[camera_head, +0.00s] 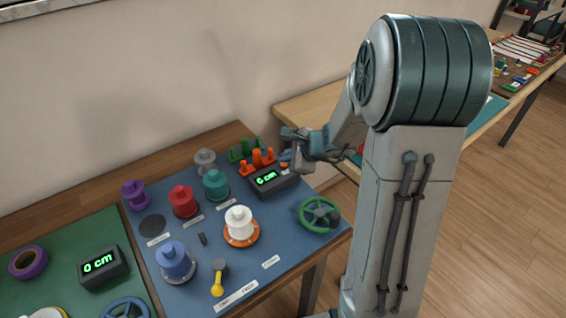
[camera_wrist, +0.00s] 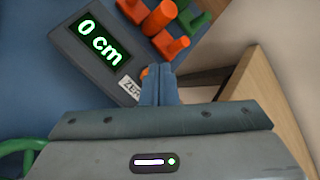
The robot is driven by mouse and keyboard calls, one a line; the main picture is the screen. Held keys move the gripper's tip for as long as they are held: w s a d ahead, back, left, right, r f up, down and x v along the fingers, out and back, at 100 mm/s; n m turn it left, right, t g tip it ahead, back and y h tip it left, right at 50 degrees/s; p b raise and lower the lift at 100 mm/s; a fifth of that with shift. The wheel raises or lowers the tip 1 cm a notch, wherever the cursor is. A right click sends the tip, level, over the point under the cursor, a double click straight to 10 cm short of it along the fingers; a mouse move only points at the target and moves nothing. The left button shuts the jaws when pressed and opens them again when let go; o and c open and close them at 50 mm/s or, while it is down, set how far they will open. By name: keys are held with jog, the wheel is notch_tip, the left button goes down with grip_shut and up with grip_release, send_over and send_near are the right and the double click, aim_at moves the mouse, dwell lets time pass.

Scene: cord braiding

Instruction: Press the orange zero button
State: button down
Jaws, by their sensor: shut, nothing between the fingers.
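The counter box (camera_head: 272,183) is dark grey with a green display; in the wrist view its display (camera_wrist: 103,43) reads 0 cm. The orange zero button (camera_wrist: 145,72) shows only as a small sliver beside my fingertips, near the ZERO label (camera_wrist: 129,88). It is a small orange spot in the head view (camera_head: 284,165). My gripper (camera_wrist: 158,72) is shut and empty, fingers together, at the box's button end. The fingers hide most of the button in the wrist view. I cannot tell whether they touch it. In the head view my gripper (camera_head: 286,155) is just behind the box.
Orange pegs (camera_head: 258,160) and green pegs (camera_head: 243,148) stand behind the box. A green handwheel (camera_head: 319,213) is in front right. Several bobbins, including a white one (camera_head: 239,222) and a teal one (camera_head: 216,183), stand on the blue mat (camera_head: 205,262). A wall is behind.

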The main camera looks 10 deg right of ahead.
jog(key=shift+r, duration=0.45)
notch_tip(320, 180, up, 5)
jog(key=p, duration=0.4)
dwell(0.7)
jog(key=s+a+r+n+g, duration=0.2)
jog(key=s+a+r+n, duration=0.1)
jog(key=s+n, duration=0.25)
jog(key=s+a+r+n+g, duration=0.1)
jog(key=s+a+r+n, duration=0.2)
jog(key=s+n, duration=0.3)
jog(key=s+d+r+n+g+h, duration=0.1)
jog(key=s+d+n+h, duration=0.1)
jog(key=s+n, duration=0.2)
jog(key=s+d+n+h, duration=0.3)
jog(key=s+n, duration=0.1)
jog(key=s, duration=0.5)
jog(key=shift+s+r+g, duration=0.15)
jog(key=shift+r+g, duration=0.2)
jog(key=shift+g, duration=0.05)
